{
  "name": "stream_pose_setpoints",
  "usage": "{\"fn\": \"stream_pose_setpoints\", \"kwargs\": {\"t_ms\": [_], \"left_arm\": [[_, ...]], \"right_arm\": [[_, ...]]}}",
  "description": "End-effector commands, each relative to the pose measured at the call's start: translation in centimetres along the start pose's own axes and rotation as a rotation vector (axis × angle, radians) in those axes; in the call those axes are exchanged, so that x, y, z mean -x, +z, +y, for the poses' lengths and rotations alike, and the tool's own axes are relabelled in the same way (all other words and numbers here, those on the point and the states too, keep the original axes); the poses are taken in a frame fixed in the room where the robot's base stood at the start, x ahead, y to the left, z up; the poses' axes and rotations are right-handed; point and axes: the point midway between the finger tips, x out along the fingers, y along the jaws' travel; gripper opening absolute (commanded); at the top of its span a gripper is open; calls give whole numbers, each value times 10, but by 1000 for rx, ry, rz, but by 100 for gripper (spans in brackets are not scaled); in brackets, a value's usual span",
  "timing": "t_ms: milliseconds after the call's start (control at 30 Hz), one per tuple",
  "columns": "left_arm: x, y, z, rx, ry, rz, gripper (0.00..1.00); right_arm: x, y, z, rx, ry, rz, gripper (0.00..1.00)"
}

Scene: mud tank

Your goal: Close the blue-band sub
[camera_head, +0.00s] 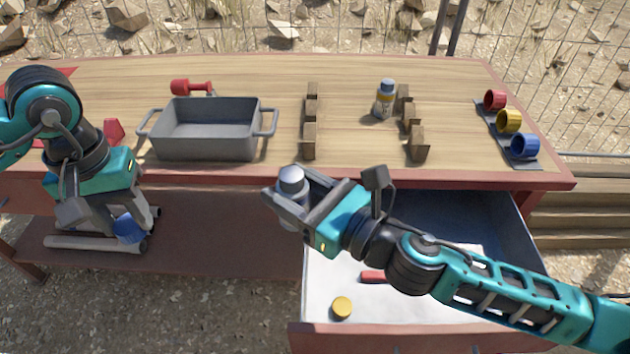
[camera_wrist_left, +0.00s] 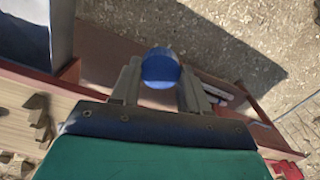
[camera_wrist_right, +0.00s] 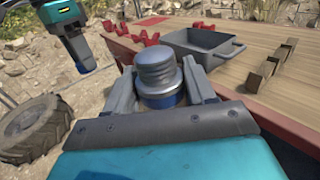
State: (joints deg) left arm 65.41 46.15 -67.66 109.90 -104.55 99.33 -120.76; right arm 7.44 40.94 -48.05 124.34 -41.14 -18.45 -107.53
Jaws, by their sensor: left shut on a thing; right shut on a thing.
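The blue-band sub is a grey cylinder (camera_head: 291,182) held upright by my right gripper (camera_head: 282,200) in front of the table edge. In the right wrist view its ridged grey top (camera_wrist_right: 156,75) and blue band (camera_wrist_right: 162,100) show between the fingers; its lower end is hidden. My left gripper (camera_head: 138,230) is shut on a blue cap (camera_head: 129,229), in front of the table at the left and lower than the sub. The cap shows as a round blue disc (camera_wrist_left: 160,69) in the left wrist view. Cap and sub are well apart.
An open drawer (camera_head: 513,228) holds a yellow cap (camera_head: 342,307) and a red piece (camera_head: 374,277). On the table are a grey tub (camera_head: 210,147), a red mallet-like thing (camera_head: 190,87), wooden blocks (camera_head: 310,120), a yellow-band sub (camera_head: 384,101) and a rack with red, yellow and blue cups (camera_head: 524,145).

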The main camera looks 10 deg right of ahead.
Motion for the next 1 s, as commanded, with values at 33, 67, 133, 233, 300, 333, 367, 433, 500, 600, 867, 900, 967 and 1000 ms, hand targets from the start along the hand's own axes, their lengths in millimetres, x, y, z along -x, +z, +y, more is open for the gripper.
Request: {"fn": "stream_pose_setpoints", "kwargs": {"t_ms": [33, 67, 133, 233, 300, 333, 367, 433, 500, 600, 867, 900, 967, 1000], "left_arm": [[0, 0, 0, 0, 0, 0, 17], [0, 0, 0, 0, 0, 0, 17], [0, 0, 0, 0, 0, 0, 17], [0, 0, 0, 0, 0, 0, 17], [0, 0, 0, 0, 0, 0, 17], [0, 0, 0, 0, 0, 0, 17], [0, 0, 0, 0, 0, 0, 17], [1, 0, 2, 2, 0, 1, 17], [3, -2, 7, 13, 1, 2, 17], [12, -7, 25, 51, 1, 3, 17], [57, -19, 109, 257, -2, 9, 17], [65, -19, 123, 295, -3, 8, 17], [77, -18, 143, 353, -4, 8, 17], [85, -16, 156, 391, -5, 7, 17]], "right_arm": [[-1, 2, 1, 2, 8, -3, 0], [-1, 2, 2, 1, 12, -3, 0], [-2, 2, 2, 1, 15, -2, 0], [-2, 2, 2, 0, 16, -2, 0], [-2, 2, 2, 1, 15, -3, 0], [-2, 2, 2, 1, 15, -3, 0], [-1, 0, 2, 0, 14, 1, 0], [-1, 0, 2, 0, 14, 0, 0], [-2, 1, 2, 0, 14, -1, 0], [-2, 1, 2, 0, 14, -1, 0], [-2, 2, 2, 1, 14, -3, 0], [-2, 2, 2, 1, 14, -3, 0], [-2, 2, 2, 1, 14, -3, 0], [-2, 2, 2, 1, 14, -3, 0]]}}
